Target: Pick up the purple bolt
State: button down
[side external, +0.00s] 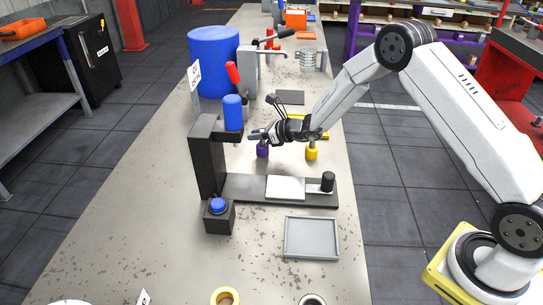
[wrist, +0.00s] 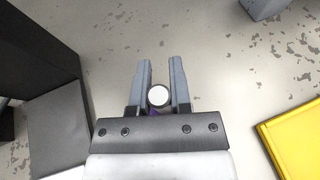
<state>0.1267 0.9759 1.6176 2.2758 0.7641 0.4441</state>
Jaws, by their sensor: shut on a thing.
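The purple bolt (side external: 262,151) is upright with its purple head down, just below my gripper (side external: 256,135) in the side view. In the wrist view, the round pale end of the bolt's shank (wrist: 158,96) sits between the two grey fingers of my gripper (wrist: 159,90), with a little purple (wrist: 153,112) below it. My gripper is shut on the shank, which the fingers largely hide in the side view. I cannot tell whether the head touches the table.
A yellow bolt (side external: 311,153) stands to the right. A black fixture (side external: 207,165) with a blue cylinder (side external: 233,112) stands close on the left. A grey tray (side external: 311,238) lies in front, and a yellow object (wrist: 295,137) lies at the wrist view's right.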

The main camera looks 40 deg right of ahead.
jog(key=shift+r, duration=0.15)
jog(key=shift+r, duration=0.75)
jog(key=s+r, duration=1.1)
jog(key=s, duration=0.3)
jog(key=shift+d+r, duration=0.15)
